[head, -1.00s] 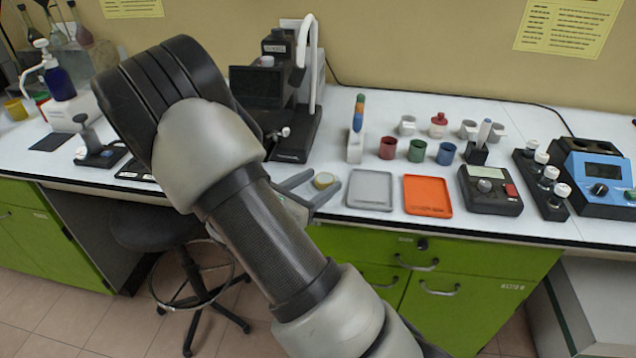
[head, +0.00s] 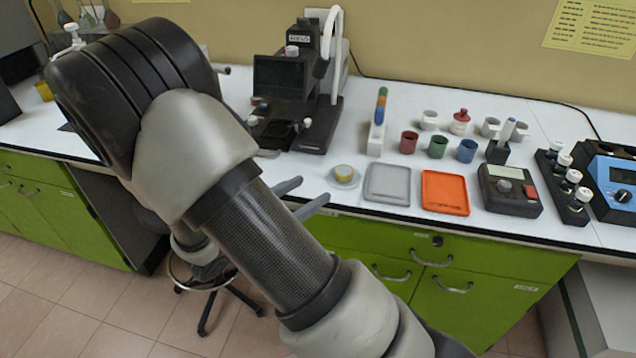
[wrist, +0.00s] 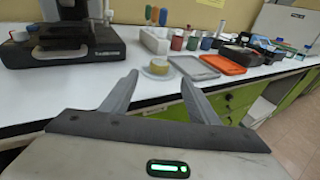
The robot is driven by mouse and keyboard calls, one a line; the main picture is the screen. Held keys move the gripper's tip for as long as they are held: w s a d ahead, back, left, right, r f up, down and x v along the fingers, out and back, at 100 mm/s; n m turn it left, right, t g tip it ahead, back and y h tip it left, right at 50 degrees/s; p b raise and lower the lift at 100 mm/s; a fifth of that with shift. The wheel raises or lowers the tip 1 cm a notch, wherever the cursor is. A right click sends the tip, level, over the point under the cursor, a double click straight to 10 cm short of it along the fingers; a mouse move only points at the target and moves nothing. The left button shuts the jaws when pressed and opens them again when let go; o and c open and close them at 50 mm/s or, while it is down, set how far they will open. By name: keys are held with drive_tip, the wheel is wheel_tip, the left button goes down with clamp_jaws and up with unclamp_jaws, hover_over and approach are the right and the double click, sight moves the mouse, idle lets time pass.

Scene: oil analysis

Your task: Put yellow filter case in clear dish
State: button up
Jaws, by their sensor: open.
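The yellow filter case (head: 343,172), a small round piece with a pale yellow top, sits upright in the shallow clear dish (head: 345,184) near the bench's front edge. The dish rim shows around its base. In the wrist view the yellow case (wrist: 158,67) and the dish (wrist: 150,74) are straight ahead, beyond the fingertips. My gripper (head: 314,189) is open and empty, in front of the dish at the bench edge, apart from the case. The wrist view shows the gripper's two fingers (wrist: 160,78) spread wide with nothing between them.
A grey tray (head: 387,183) and an orange tray (head: 445,191) lie right of the dish. A balance (head: 508,190) and several coloured cups stand farther right and behind. A black microscope-like instrument (head: 300,90) stands behind left.

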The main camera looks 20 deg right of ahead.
drive_tip(key=s+d+r+m+g+y, duration=0.3)
drive_tip(key=s+m+g, duration=0.1)
drive_tip(key=s+m, duration=0.25)
drive_tip(key=s+d+r+m+g+y, duration=0.2)
drive_tip(key=s+r+m+g+y, duration=0.15)
drive_tip(key=s+m, duration=0.3)
drive_tip(key=s+a+r+m+t+y, duration=0.5)
drive_tip(key=a+r+m+y, duration=0.3)
drive_tip(key=r+m, duration=0.2)
drive_tip(key=shift+s+r+m, duration=0.15)
drive_tip(key=shift+s+m, duration=0.15)
drive_tip(key=shift+s, duration=0.05)
drive_tip(key=shift+a+t, duration=0.1)
drive_tip(key=shift+t, duration=0.15)
